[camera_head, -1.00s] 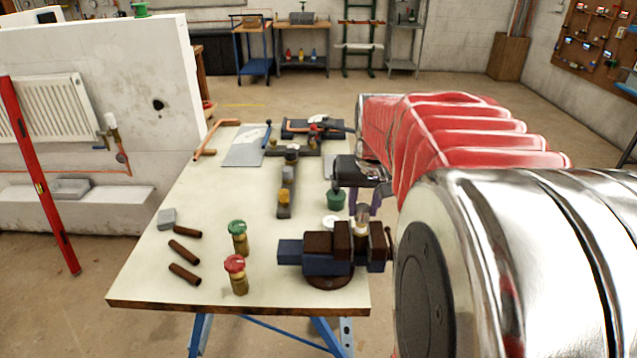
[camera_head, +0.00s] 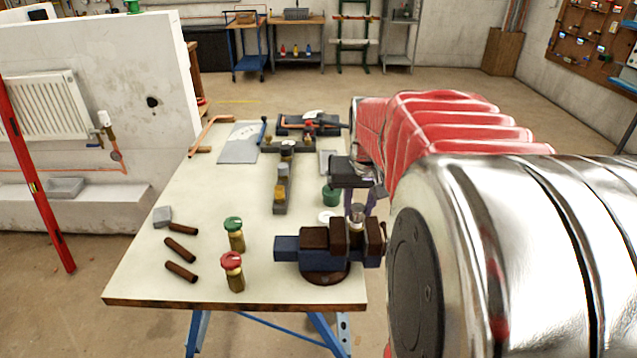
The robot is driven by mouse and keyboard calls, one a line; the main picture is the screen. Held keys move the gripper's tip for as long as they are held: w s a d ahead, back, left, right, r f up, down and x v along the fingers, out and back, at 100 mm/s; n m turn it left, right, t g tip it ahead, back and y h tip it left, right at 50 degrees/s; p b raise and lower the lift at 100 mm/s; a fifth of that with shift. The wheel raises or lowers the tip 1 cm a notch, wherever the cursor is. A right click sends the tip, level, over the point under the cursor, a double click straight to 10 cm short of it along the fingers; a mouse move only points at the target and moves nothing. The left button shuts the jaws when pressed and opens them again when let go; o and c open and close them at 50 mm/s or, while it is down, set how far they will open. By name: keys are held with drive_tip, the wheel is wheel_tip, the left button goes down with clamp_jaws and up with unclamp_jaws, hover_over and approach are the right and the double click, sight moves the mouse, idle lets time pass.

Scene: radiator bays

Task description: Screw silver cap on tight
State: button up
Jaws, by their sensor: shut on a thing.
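A bench vise (camera_head: 301,257) with dark blue body and brown jaw pads sits at the near right of the table. A brass fitting (camera_head: 356,227) stands upright between its jaws. The silver cap (camera_head: 357,210) is on top of the fitting; whether it is seated straight is too small to tell. The fingers partly hide the cap.
Two brass valves, one with a green cap (camera_head: 233,225) and one with a red cap (camera_head: 231,262), stand left of the vise. Several brown pipe pieces (camera_head: 181,250) lie farther left. A green cup (camera_head: 331,195) and white disc (camera_head: 326,216) are behind the vise.

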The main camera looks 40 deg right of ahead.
drive_tip(key=shift+f, duration=0.45)
idle(0.3)
drive_tip(key=o, duration=1.1)
drive_tip(key=v, duration=1.3)
drive_tip(key=shift+s+r, duration=0.1)
drive_tip(key=shift+r, duration=0.25)
